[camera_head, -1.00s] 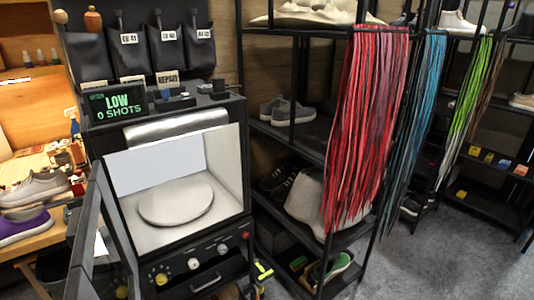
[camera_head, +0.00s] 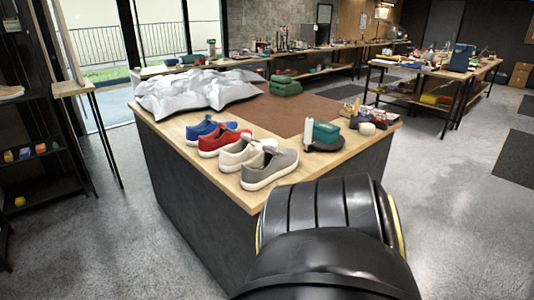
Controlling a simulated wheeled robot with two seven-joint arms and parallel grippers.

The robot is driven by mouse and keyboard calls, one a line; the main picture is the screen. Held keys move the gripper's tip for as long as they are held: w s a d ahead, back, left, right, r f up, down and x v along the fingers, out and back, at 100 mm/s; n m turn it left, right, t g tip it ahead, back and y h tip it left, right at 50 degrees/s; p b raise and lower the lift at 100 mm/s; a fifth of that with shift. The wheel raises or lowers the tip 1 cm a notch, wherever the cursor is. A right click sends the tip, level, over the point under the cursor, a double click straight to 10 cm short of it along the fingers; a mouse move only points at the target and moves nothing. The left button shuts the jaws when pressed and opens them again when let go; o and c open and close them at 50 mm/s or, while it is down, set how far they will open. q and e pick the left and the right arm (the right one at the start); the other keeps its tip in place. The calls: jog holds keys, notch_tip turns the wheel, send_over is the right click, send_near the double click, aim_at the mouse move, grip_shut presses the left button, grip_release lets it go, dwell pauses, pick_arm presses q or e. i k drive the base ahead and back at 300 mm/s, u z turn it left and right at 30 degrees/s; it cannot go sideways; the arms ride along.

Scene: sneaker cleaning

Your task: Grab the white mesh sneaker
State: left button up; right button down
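A white or cream sneaker (camera_head: 238,154) stands near the front left edge of the wood-topped counter (camera_head: 215,178). It sits in a row between a red sneaker (camera_head: 222,140) and a grey sneaker (camera_head: 270,168), which partly hides it. I cannot make out whether its upper is mesh. A rounded black link of my own arm fills the bottom middle, in front of the counter's near corner. Neither gripper shows, and nothing is seen touching the sneakers.
A blue sneaker (camera_head: 205,128) ends the row. Crumpled white sheeting (camera_head: 195,90) covers the counter's back left. Grey floor (camera_head: 450,190) is open at right.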

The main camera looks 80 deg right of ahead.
aim_at(231, 159)
jog(key=z, duration=1.25)
jog(key=i, duration=0.8)
jog(key=z, duration=1.5)
